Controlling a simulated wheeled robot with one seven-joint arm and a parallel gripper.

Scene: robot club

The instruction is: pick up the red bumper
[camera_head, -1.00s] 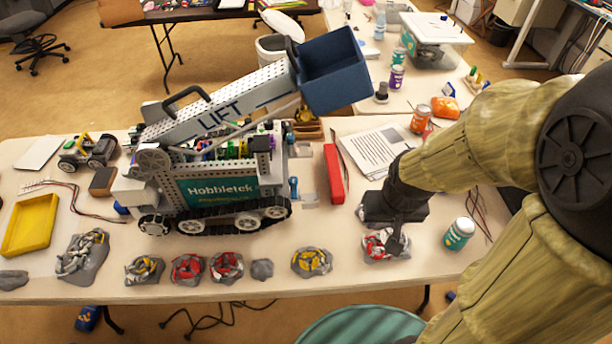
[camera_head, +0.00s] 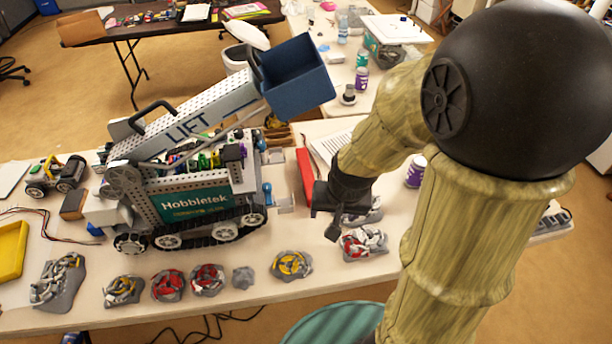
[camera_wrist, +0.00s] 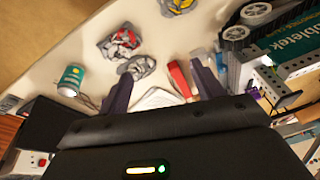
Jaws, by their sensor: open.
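The red bumper (camera_head: 306,175) is a long red bar lying on the table, just right of the tracked Hobbletek robot. Its near end is close to my gripper (camera_head: 336,226), which hangs to its right and a little nearer the front edge. In the wrist view the bumper (camera_wrist: 180,78) shows between the two dark fingers of my gripper (camera_wrist: 160,70), nearer the right finger. The fingers are spread apart with nothing held. In the head view my wrist hides part of the gripper.
The tracked robot (camera_head: 193,203) with its raised blue bucket (camera_head: 298,75) stands left of the bumper. Papers (camera_head: 328,146) lie behind my wrist. A red-and-grey lump (camera_head: 364,244) and a grey lump (camera_wrist: 137,67) lie nearby. More lumps line the front edge.

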